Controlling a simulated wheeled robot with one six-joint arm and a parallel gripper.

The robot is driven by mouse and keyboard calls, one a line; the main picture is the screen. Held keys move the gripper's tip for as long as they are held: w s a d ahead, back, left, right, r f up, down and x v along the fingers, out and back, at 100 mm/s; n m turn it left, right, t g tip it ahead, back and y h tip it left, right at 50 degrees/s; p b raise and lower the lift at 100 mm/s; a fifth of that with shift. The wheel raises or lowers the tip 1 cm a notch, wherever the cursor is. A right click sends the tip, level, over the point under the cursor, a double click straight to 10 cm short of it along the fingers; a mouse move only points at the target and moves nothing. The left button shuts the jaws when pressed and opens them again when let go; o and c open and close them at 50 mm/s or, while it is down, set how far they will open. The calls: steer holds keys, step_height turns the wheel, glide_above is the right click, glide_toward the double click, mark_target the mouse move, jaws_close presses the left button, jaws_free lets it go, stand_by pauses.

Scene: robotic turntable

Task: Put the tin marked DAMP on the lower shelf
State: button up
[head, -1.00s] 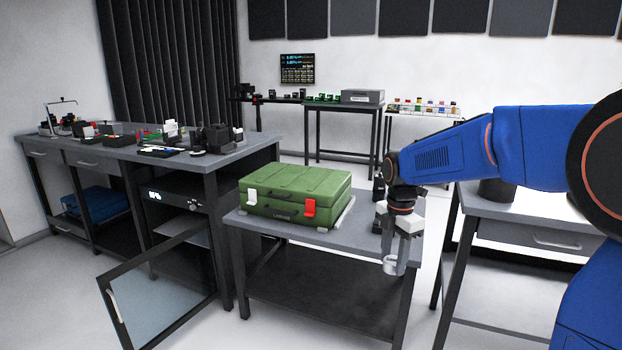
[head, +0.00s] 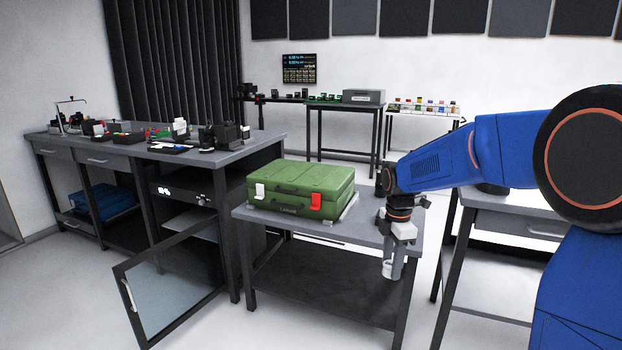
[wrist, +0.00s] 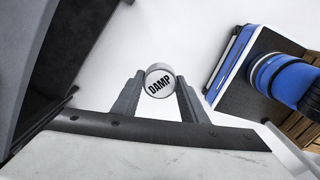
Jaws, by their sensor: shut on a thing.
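My gripper (head: 394,263) points down in the head view, in front of the right side of the table with the green case. It is shut on a small pale round tin (head: 389,270), which hangs below the height of the tabletop. In the wrist view the lid of the tin (wrist: 159,80) faces the camera and reads DAMP, with a finger on either side. A dark lower shelf (head: 320,285) lies under this table's top and looks bare. The tin appears in front of or beside the shelf's right end; I cannot tell its exact depth.
The green case (head: 302,188) sits on the grey tabletop (head: 375,232). To the left, a glass door (head: 178,285) stands open from the workbench (head: 215,158). Another table (head: 500,207) stands to the right. The table's front right leg (head: 404,300) is close to my gripper.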

steer(key=w+d+f+m, duration=0.2)
steer(key=w+f+m, duration=0.2)
steer(key=f+m, duration=0.4)
steer(key=w+d+f+m, duration=0.25)
steer(key=f+m, duration=0.25)
steer(key=f, duration=0.4)
steer(key=w+d+f+m, duration=0.2)
steer(key=w+f+m, duration=0.2)
steer(key=f+m, duration=0.4)
steer(key=s+f+n, duration=0.1)
steer(key=s+f, duration=0.2)
steer(key=f, duration=1.2)
steer(key=shift+f, duration=0.25)
steer(key=shift+s+d, duration=0.1)
